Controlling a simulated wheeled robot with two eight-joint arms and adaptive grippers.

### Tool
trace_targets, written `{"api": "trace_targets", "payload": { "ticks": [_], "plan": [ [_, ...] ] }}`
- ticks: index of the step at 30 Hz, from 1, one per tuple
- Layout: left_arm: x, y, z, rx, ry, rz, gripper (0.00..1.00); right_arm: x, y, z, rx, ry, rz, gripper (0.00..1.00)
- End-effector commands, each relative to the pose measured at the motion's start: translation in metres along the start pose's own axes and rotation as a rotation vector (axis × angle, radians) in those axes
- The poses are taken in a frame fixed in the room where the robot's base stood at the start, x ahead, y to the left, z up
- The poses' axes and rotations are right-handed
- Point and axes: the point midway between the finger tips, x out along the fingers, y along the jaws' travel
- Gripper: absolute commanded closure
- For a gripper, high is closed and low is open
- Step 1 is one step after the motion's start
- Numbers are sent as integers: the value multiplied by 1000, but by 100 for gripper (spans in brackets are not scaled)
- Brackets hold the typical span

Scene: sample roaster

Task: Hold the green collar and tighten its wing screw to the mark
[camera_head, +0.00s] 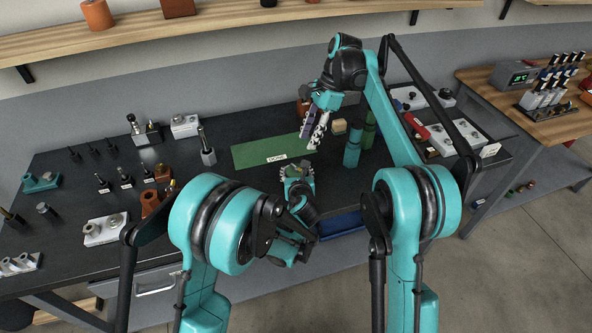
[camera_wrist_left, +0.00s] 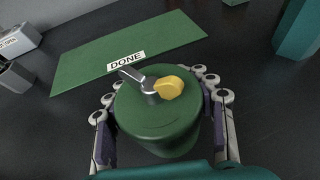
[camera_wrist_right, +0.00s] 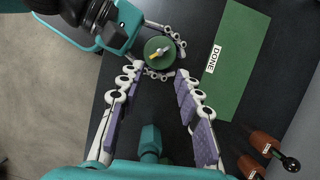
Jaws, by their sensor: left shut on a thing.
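In the head view my left gripper (camera_head: 297,174) largely hides the collar. In the right wrist view the collar (camera_wrist_right: 153,60) and its wing screw (camera_wrist_right: 158,54) show just beyond my right fingertips. My right gripper (camera_wrist_right: 160,72) is open and empty. In the head view my right gripper (camera_head: 314,138) is above the mat's right end.
A green mat (camera_head: 255,151) labelled DONE lies behind the collar. Teal and green cylinders (camera_head: 353,150) stand to its right. A blue tray (camera_head: 341,224) is at the front edge. Knobs, blocks and fittings crowd the left of the black bench.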

Motion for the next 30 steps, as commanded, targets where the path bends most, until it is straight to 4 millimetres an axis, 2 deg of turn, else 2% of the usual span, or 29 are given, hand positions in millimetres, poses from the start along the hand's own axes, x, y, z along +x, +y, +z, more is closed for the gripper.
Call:
{"api": "trace_targets", "payload": {
  "ticks": [14,15,19,23,30],
  "plan": [
    [0,0,0,0,0,0,90,0,0,0,0,0,0,66],
    [0,0,0,0,0,0,90,0,0,0,-1,0,0,74],
    [0,0,0,0,0,0,90,0,0,2,-52,8,2,74],
    [0,0,0,0,1,0,90,0,0,6,-235,36,9,74],
    [0,0,0,0,1,0,90,-3,1,20,-836,121,62,74]
  ]
}}
